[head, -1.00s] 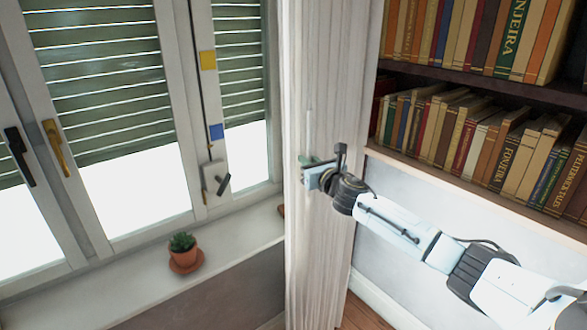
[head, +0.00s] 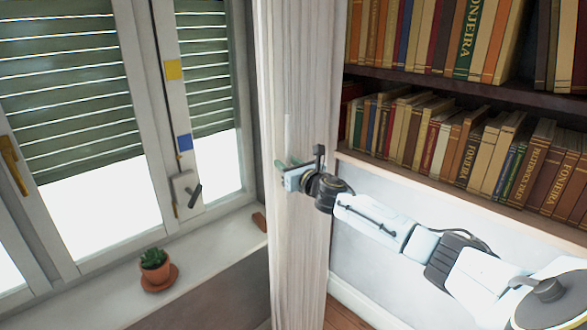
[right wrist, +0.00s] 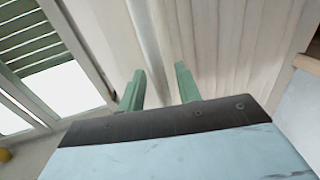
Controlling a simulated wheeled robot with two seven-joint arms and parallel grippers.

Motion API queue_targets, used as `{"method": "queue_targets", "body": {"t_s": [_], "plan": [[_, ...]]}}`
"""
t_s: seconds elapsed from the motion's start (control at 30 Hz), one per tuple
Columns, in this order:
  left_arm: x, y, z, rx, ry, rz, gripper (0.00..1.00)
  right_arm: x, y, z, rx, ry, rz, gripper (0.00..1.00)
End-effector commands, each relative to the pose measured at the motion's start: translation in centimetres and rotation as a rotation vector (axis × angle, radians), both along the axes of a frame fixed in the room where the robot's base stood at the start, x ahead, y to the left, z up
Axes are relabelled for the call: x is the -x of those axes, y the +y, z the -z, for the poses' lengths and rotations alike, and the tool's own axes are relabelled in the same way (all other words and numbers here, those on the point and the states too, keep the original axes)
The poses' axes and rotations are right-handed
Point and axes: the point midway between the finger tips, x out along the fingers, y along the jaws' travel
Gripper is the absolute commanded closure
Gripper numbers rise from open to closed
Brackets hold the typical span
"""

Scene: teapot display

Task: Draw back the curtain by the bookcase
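The curtain (head: 306,75) is a whitish, vertically pleated panel between the window and the bookcase (head: 420,82). It also fills the top middle of the right wrist view (right wrist: 215,45). A thin pale upright strip (head: 288,132) shows on its front. My right gripper (head: 284,164) is at the curtain's front, by the lower end of this strip. In the right wrist view its two green fingers (right wrist: 160,72) stand apart, with a pale upright ridge between them. Whether they touch it is unclear. My left gripper is not in view.
A small potted plant (head: 154,266) on a saucer stands on the windowsill (head: 205,247) at the left. The window (head: 95,120) has a lowered green shutter and handles. The bookcase shelves hold many books. Bare wall lies below them, behind my right arm.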

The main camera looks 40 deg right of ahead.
Motion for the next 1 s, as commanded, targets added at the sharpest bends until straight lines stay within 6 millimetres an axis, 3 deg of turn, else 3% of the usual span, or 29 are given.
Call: {"method": "queue_targets", "body": {"t_s": [0.17,0.7,1.0], "plan": [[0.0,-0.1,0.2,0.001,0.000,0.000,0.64,1.4,0.0,0.1,0.004,0.001,0.000,0.66],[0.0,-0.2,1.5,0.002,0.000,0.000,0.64,9.6,1.1,0.3,0.004,0.004,0.000,0.66],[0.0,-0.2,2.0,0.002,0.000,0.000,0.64,12.5,1.4,0.1,0.002,0.002,0.001,0.66]]}}
